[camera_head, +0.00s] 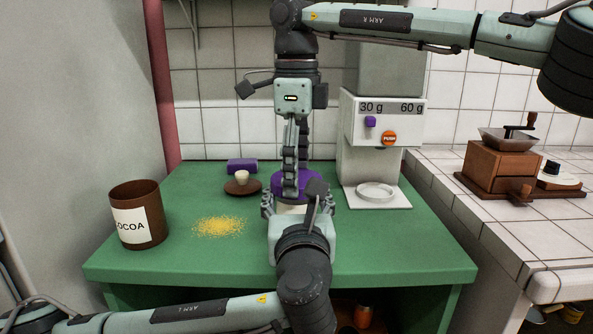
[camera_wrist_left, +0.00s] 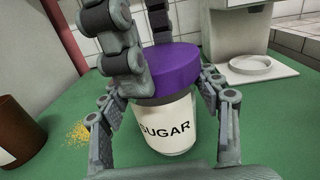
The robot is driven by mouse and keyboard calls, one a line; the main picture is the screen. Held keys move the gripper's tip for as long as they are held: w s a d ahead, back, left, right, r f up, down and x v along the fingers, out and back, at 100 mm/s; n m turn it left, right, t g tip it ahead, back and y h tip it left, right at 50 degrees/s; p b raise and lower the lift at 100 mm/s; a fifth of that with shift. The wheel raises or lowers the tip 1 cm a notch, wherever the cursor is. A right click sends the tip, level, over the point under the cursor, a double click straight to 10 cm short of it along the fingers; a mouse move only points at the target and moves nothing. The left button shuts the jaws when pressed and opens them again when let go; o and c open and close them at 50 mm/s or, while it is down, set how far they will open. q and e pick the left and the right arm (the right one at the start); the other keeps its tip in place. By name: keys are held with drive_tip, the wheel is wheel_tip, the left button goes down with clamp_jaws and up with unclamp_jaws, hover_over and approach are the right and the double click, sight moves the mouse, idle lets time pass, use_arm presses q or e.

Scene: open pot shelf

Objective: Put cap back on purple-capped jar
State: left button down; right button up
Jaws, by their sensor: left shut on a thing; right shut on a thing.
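The white jar labelled SUGAR (camera_wrist_left: 165,127) stands upright on the green table. My left gripper (camera_head: 299,204) is shut on the jar, with fingers at both sides; they also show in the left wrist view (camera_wrist_left: 165,95). The purple cap (camera_wrist_left: 178,64) is at the jar's mouth, slightly tilted, with a dark band showing beneath it. I cannot tell whether it is fully seated. My right gripper (camera_head: 297,183) points down from above and is shut on the cap, which also shows in the head view (camera_head: 315,186). My left gripper hides most of the jar in the head view.
A brown cocoa jar (camera_head: 151,215) stands open at the left. Its brown lid (camera_head: 242,187) with a pale knob, a purple block (camera_head: 241,165) and yellow powder (camera_head: 220,227) lie on the table (camera_head: 400,245). A dispenser (camera_head: 377,150) stands behind right; a grinder (camera_head: 497,168) is on the tiled counter.

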drive_tip(key=m, duration=0.5)
drive_tip(key=o, duration=1.3)
drive_tip(key=shift+r, duration=0.1)
drive_tip(key=shift+r, duration=2.15)
drive_tip(key=shift+c, duration=0.5)
wheel_tip(320, 180, up, 4)
drive_tip(key=n, duration=0.2)
drive_tip(key=shift+f+n, duration=0.2)
drive_tip(key=shift+n, duration=0.2)
